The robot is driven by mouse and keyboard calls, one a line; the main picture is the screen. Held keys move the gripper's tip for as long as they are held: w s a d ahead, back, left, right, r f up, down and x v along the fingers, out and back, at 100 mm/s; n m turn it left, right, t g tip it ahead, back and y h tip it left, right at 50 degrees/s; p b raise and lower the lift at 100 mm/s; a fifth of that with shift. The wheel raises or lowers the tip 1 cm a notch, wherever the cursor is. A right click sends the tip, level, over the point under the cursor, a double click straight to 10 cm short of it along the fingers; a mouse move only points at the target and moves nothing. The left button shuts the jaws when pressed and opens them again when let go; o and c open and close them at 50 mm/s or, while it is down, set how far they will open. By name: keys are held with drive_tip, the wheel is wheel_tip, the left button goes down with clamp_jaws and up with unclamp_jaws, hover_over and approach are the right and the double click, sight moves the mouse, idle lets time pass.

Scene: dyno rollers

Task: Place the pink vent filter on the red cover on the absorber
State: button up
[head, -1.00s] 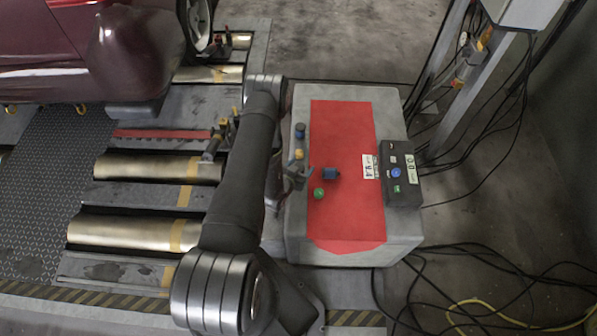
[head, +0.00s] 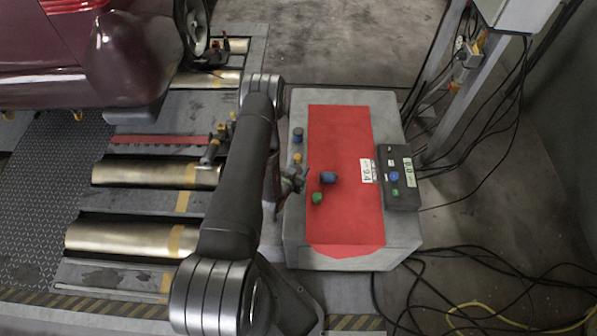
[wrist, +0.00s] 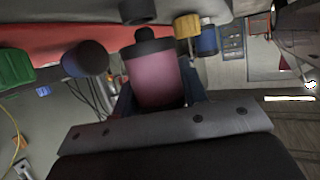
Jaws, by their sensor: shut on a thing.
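The pink vent filter (wrist: 158,80) is a pink cylinder with a dark cap. It sits between the dark fingers of my gripper (wrist: 160,95) in the wrist view, and the gripper is shut on it. In the head view my gripper (head: 294,181) is at the left edge of the red cover (head: 345,135), and I cannot make out the filter there. The red cover lies flat over the grey absorber (head: 395,105); part of it shows in the wrist view (wrist: 60,42). I cannot tell the filter's height above it.
A blue cylinder (head: 328,178) and a green piece (head: 317,198) stand on the cover near my gripper. Yellow (head: 297,158) and dark blue (head: 298,136) pieces stand on the grey left strip. A black display box (head: 398,175) is at right. The cover's upper and lower parts are clear.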

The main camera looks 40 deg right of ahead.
wheel_tip(320, 180, up, 3)
drive_tip(key=shift+f, duration=0.1)
drive_tip(key=s+r, duration=0.6)
drive_tip(key=s, duration=0.5)
drive_tip(key=shift+s+d+r, duration=0.3)
drive_tip(key=shift+d+r, duration=0.05)
drive_tip(key=shift+d, duration=0.1)
drive_tip(key=w+a+r+n+t+y, duration=0.2)
drive_tip(key=w+a+r+n+t, duration=0.15)
drive_tip(key=w+a, duration=0.6)
drive_tip(key=w+a+r+n+t+y, duration=0.25)
drive_tip(key=w+a+r, duration=0.35)
drive_tip(key=w, duration=0.7)
drive_tip(key=w+a+r+n+t+y, duration=0.1)
drive_tip(key=w+a+r+n+y, duration=0.1)
drive_tip(key=a, duration=0.8)
drive_tip(key=w+a+r+n+t+y, duration=0.1)
drive_tip(key=w+a+r+n+y, duration=0.2)
drive_tip(key=a, duration=0.7)
drive_tip(key=w+a+r+n+t+y, duration=0.1)
drive_tip(key=w+a+r+n+y, duration=0.1)
drive_tip(key=a, duration=0.8)
drive_tip(key=shift+w+r+n+y, duration=0.15)
drive_tip(key=shift+w+n+y, duration=0.45)
drive_tip(key=shift+w, duration=0.15)
drive_tip(key=shift+d, duration=0.2)
